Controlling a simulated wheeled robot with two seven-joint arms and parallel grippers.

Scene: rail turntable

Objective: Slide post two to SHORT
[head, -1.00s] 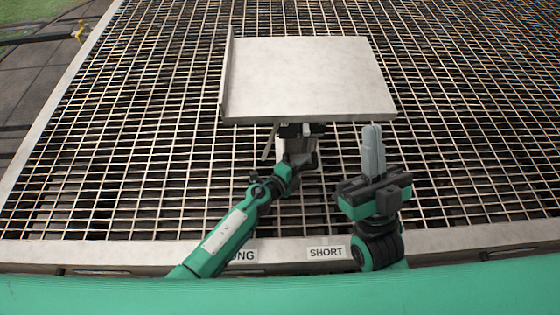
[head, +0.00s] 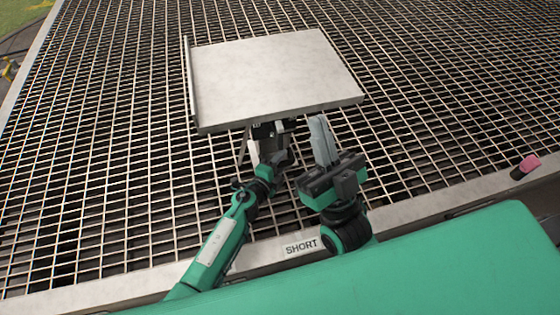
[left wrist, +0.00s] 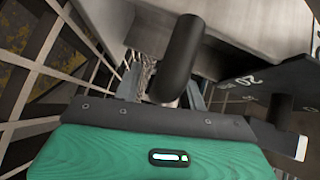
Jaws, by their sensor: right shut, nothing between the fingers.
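A pale flat panel (head: 275,75) with a raised left edge stands above the grating on a post whose top (head: 265,135) shows under its near edge. My left gripper (head: 272,160) is at this post, below the panel. In the left wrist view its fingers (left wrist: 165,90) reach up beside a black cylindrical handle (left wrist: 181,55). Whether they close on anything is unclear. A dark plate (left wrist: 250,90) there bears white digits like "20". My right gripper (head: 319,125) is shut and empty, pointing up just right of the post. The SHORT label (head: 302,246) is on the near rim.
The metal grating (head: 430,90) is open around the panel. Its pale near rim (head: 450,198) runs in front of my green body. A pink and black object (head: 525,167) lies at the rim on the right.

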